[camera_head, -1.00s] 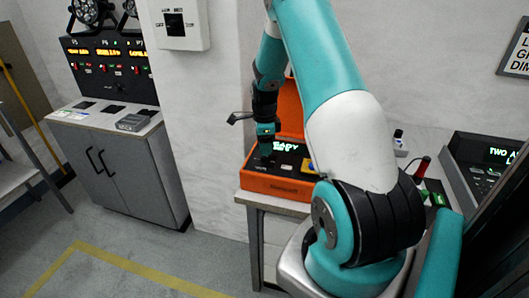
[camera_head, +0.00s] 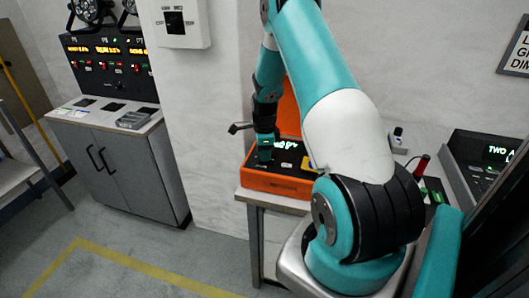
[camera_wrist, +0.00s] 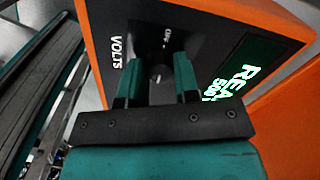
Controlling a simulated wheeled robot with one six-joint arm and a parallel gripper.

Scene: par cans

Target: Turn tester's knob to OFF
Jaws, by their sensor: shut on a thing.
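The tester is an orange case (camera_head: 277,184) with a dark panel, standing open on a table; its orange lid (camera_head: 290,112) is upright behind. A lit green display (camera_head: 286,144) is on the panel; in the wrist view the display (camera_wrist: 238,72) partly reads "REA". My gripper (camera_head: 265,160) reaches down to the left part of the panel. In the wrist view its teal fingers (camera_wrist: 157,78) stand on either side of a small dark knob (camera_wrist: 157,74), close to the "VOLTS" label. The knob is mostly hidden, and its pointer and setting cannot be read.
A red-and-black handled tool (camera_head: 422,166) and a console with a green display (camera_head: 487,165) stand to the right. A grey cabinet (camera_head: 125,175) with a panel is at the left. A wall box (camera_head: 174,22) hangs behind. The floor in front is clear.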

